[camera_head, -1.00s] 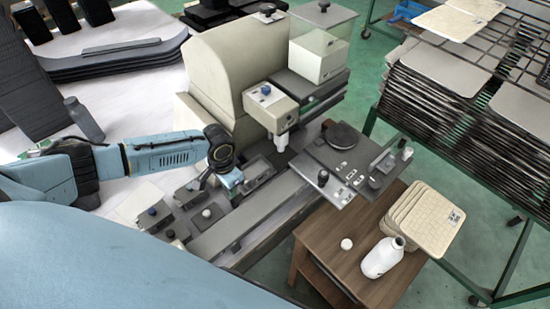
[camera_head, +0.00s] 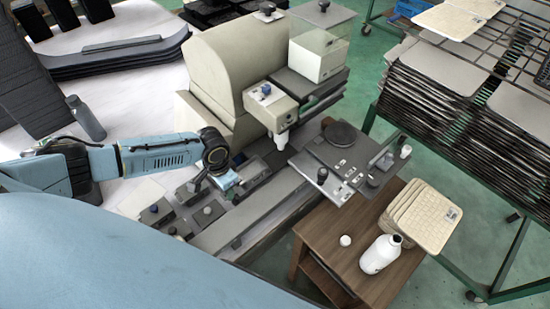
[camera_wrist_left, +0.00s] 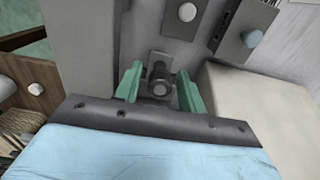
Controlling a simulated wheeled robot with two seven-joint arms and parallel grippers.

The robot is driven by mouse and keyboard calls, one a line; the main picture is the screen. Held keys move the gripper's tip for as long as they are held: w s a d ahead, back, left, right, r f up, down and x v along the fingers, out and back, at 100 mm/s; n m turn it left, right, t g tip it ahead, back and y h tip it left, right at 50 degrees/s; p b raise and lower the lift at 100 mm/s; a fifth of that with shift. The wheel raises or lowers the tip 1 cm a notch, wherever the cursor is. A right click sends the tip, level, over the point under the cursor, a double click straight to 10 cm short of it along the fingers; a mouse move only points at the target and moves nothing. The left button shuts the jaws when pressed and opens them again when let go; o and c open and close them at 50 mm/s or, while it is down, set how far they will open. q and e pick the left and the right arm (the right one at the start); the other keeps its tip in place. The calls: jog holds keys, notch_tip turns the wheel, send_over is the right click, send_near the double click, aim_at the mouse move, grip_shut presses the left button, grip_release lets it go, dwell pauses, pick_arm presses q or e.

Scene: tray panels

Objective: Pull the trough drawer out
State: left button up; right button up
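My left gripper (camera_head: 226,181) is low over the machine's bed in the head view. A narrow gap shows between the knob and each finger, so the gripper is open. The knob sits on a grey metal face, which I take to be the trough drawer's front. In the head view a dark tray-like part (camera_head: 255,171) lies just beside the gripper; the knob there is hidden. My right gripper is not in view.
A long grey rail (camera_head: 243,219) runs close in front of the gripper. Small blocks with knobs (camera_head: 207,211) stand to its left. The beige machine housing (camera_head: 228,65) rises behind. A wooden table (camera_head: 330,239) with a white bottle (camera_head: 380,254) stands at right.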

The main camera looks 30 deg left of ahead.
pick_arm(q)
jog(key=shift+r+p, duration=1.5)
jog(key=shift+p, duration=0.05)
jog(key=shift+r+b, duration=0.2)
jog(key=shift+b, duration=0.1)
jog(key=shift+r, duration=1.8)
